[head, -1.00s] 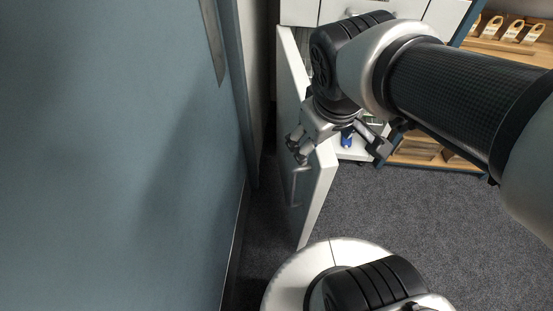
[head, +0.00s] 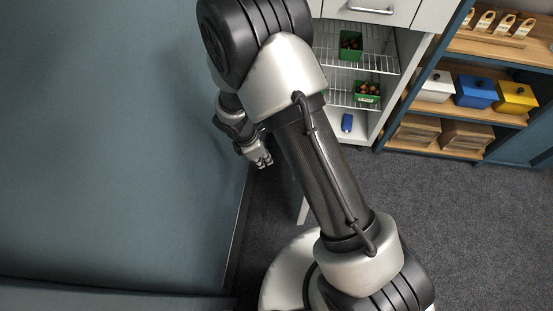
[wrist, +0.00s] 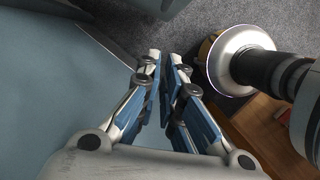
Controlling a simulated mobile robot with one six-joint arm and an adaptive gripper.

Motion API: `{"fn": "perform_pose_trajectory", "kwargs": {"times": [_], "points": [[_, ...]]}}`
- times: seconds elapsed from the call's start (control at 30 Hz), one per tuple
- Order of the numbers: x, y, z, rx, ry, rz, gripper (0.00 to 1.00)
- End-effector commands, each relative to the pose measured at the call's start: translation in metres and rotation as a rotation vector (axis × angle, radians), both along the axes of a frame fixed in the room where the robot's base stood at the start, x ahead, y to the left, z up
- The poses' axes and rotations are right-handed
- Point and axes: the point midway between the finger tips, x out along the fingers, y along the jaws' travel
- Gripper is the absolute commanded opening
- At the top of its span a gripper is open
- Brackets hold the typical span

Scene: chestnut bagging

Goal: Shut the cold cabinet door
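The cold cabinet (head: 385,120) stands open at the top of the head view, its wire shelves showing. Its white door (head: 304,208) is swung out towards me; only a narrow strip shows beside my arm, and the rest, with its handle, is hidden. My gripper (head: 263,162) is to the left of the door, close to the blue wall. In the wrist view, its fingers (wrist: 164,57) are drawn together with nothing seen between them. I cannot tell whether it touches the door.
Green tubs of chestnuts (head: 367,95) and a blue item (head: 347,122) are inside the cabinet. A blue wall (head: 110,150) closes off the left. A shelf unit with white, blue and yellow boxes (head: 474,93) stands right. The carpet (head: 460,220) is clear.

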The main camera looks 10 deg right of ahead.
Motion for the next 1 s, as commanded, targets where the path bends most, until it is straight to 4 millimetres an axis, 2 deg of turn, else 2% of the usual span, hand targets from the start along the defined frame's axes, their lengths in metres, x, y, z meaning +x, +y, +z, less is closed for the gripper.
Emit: {"fn": "perform_pose_trajectory", "kwargs": {"times": [0.17,0.53,0.73,1.0], "points": [[0.000,-0.006,-0.025,-0.001,0.003,0.000,0.00],[0.003,-0.025,-0.101,-0.001,0.003,-0.003,0.00],[0.009,-0.053,-0.096,0.001,-0.001,-0.006,0.00],[0.011,-0.063,-0.095,0.001,-0.001,-0.003,0.00]]}}
